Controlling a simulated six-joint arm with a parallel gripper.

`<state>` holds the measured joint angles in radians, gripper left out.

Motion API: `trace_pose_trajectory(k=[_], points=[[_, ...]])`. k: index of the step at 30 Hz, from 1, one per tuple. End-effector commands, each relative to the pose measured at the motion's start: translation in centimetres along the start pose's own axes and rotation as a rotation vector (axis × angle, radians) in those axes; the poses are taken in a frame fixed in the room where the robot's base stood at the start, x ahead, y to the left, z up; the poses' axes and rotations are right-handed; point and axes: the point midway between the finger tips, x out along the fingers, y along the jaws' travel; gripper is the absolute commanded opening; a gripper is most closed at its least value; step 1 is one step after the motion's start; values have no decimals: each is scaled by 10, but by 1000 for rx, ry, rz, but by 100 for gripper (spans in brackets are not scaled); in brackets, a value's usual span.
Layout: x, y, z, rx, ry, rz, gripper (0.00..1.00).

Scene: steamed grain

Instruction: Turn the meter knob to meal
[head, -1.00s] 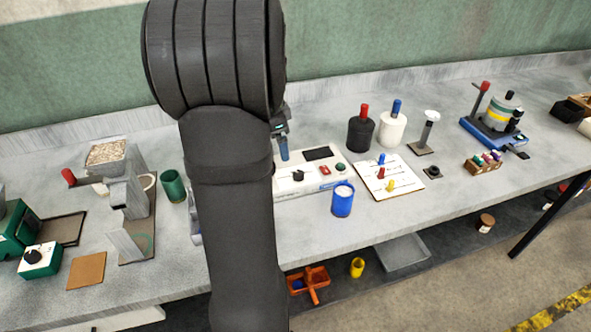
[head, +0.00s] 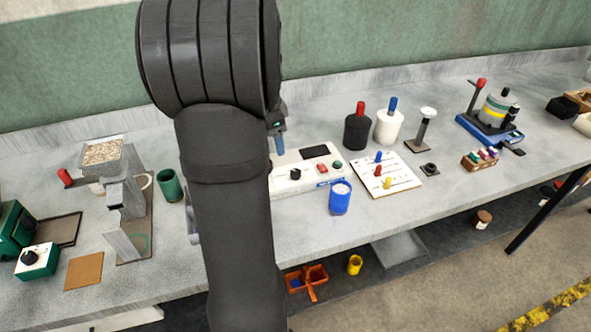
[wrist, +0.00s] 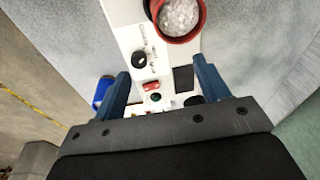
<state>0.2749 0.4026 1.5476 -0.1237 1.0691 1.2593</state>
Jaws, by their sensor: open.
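The white meter (head: 312,180) stands on the bench in the head view, partly hidden behind my arm. It has a black knob (head: 296,174), a red button (head: 322,167), a green button and a dark display (head: 314,153). In the wrist view the black knob (wrist: 139,58) shows beyond my fingertips, with small print beside it too small to read. A red-rimmed cup of pale grain (wrist: 180,16) sits at the far end of the meter. My gripper (wrist: 162,78) is open and empty above the meter, apart from the knob. In the head view one blue finger (head: 280,146) shows; the rest is hidden.
A blue cup (head: 340,199) stands close in front of the meter. A white board with colored pegs (head: 392,184) lies to its right, with black (head: 356,134) and white (head: 389,128) jars behind. A green cup (head: 170,187) and a mill (head: 122,195) stand left.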

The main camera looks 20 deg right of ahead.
Motion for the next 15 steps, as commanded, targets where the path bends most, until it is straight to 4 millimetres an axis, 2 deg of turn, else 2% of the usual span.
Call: trace_pose_trajectory(k=[1, 3, 15], points=[[-2, 0, -2, -26, -2, 1, 58], [-5, 2, -6, -94, -8, 6, 50], [-38, 17, -34, -777, -87, 19, 50]])
